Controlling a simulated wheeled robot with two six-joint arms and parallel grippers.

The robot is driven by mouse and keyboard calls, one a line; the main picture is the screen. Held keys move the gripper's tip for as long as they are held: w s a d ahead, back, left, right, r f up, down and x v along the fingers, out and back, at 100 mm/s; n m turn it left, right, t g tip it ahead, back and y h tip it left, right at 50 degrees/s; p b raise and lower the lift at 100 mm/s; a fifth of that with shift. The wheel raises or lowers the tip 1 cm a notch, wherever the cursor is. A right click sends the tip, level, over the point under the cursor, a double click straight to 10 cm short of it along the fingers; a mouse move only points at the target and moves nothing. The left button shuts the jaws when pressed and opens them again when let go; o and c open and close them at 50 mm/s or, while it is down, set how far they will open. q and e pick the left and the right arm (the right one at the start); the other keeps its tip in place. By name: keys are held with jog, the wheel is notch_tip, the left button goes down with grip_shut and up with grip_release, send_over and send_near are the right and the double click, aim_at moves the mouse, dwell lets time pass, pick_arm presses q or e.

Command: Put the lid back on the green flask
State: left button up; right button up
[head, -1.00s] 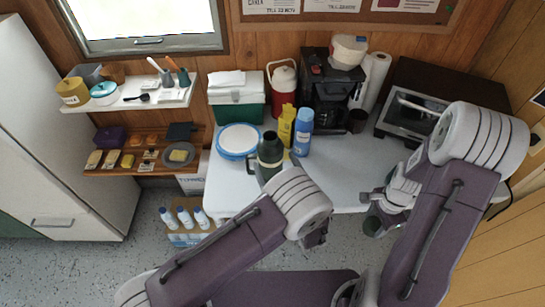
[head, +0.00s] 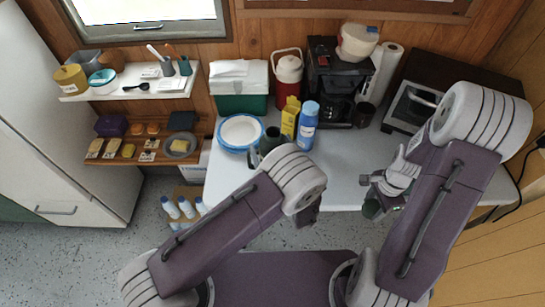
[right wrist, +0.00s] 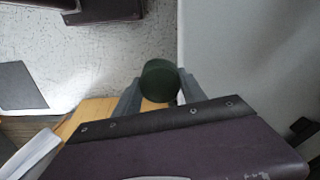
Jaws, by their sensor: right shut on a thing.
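The green flask (head: 270,139) stands on the white table near its front left, its lower part hidden behind my left arm. My right gripper (head: 374,204) is shut on the green lid (head: 372,209), beyond the table's front edge and well to the right of the flask. In the right wrist view, the round dark green lid (right wrist: 158,80) sits between the two grey fingertips (right wrist: 155,92). My left gripper is hidden behind its own arm.
Left of the flask are blue-rimmed plates (head: 241,132). Behind it stand a yellow bottle (head: 290,117), a blue bottle (head: 307,126) and a red jug (head: 288,76). A coffee maker (head: 336,85) is behind. The table's front right (head: 345,165) is clear.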

pick_arm(q)
jog(key=shift+s+r, duration=0.1)
jog(key=shift+s, duration=0.05)
pick_arm(e)
jog(key=shift+s, duration=0.15)
pick_arm(q)
jog(key=shift+w+d+f, duration=0.1)
jog(key=shift+w+f, duration=0.1)
jog(key=shift+w, duration=0.05)
jog(key=c, duration=1.5)
pick_arm(e)
jog(key=shift+w+f, duration=0.1)
jog(key=shift+w, duration=0.15)
pick_arm(q)
jog(key=shift+r, duration=0.1)
grip_shut()
jog(key=shift+r, duration=0.15)
